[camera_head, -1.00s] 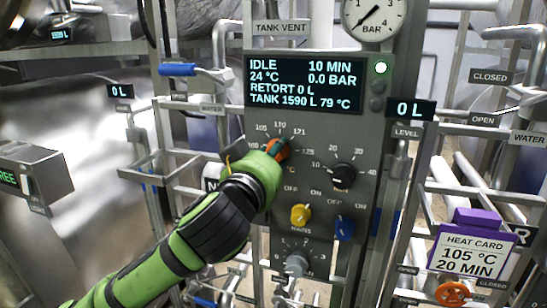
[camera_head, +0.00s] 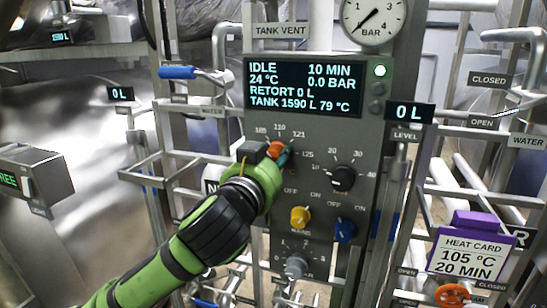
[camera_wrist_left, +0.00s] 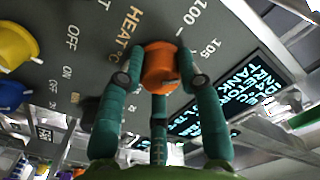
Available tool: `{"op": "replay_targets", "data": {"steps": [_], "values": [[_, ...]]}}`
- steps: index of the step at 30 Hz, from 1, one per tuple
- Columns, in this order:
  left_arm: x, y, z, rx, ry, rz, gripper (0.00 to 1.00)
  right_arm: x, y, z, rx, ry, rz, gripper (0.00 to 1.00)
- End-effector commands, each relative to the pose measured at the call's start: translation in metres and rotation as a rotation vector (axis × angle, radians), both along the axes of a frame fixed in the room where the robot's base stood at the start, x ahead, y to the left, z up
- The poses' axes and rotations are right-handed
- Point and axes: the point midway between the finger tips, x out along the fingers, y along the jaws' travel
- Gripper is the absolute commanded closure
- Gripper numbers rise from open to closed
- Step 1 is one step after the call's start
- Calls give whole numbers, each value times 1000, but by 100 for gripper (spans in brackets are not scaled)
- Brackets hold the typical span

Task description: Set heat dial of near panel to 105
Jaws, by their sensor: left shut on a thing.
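The near panel (camera_head: 325,135) carries an orange heat dial (camera_head: 277,149), with the numbers 110 and 121 legible above it in the head view. My left gripper (camera_head: 268,153) is shut around this dial. In the left wrist view the orange dial (camera_wrist_left: 160,66) sits between the two green side fingers of the gripper (camera_wrist_left: 160,80), with a third finger below it. The word HEAT and the marks 100 and 105 show beside the dial there. The dial's pointer is not clear, so its setting cannot be read. A purple-framed heat card (camera_head: 470,250) reads 105 °C, 20 MIN. My right gripper is not in view.
The panel display (camera_head: 305,87) reads IDLE, 10 MIN, 24 °C. A black time dial (camera_head: 342,178) is right of the heat dial. A yellow knob (camera_head: 300,216) and a blue knob (camera_head: 344,230) lie below. Pipes and rails flank the panel on both sides.

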Motion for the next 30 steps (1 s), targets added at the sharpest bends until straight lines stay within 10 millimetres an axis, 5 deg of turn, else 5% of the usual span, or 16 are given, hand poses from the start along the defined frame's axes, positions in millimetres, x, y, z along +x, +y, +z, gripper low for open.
{"op": "replay_targets", "data": {"steps": [10, 11, 12, 23, 30], "values": [[1, 0, -9, 8, 19, 2, 97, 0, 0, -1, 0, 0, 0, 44], [1, 0, -9, 8, 19, 2, 52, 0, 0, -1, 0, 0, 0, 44], [1, 0, -9, 8, 18, 1, 40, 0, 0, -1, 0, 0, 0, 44], [-1, 0, -3, 3, 6, 0, 40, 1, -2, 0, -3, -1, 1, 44], [-30, 9, -3, 1, 4, -2, 40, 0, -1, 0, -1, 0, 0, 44]]}}
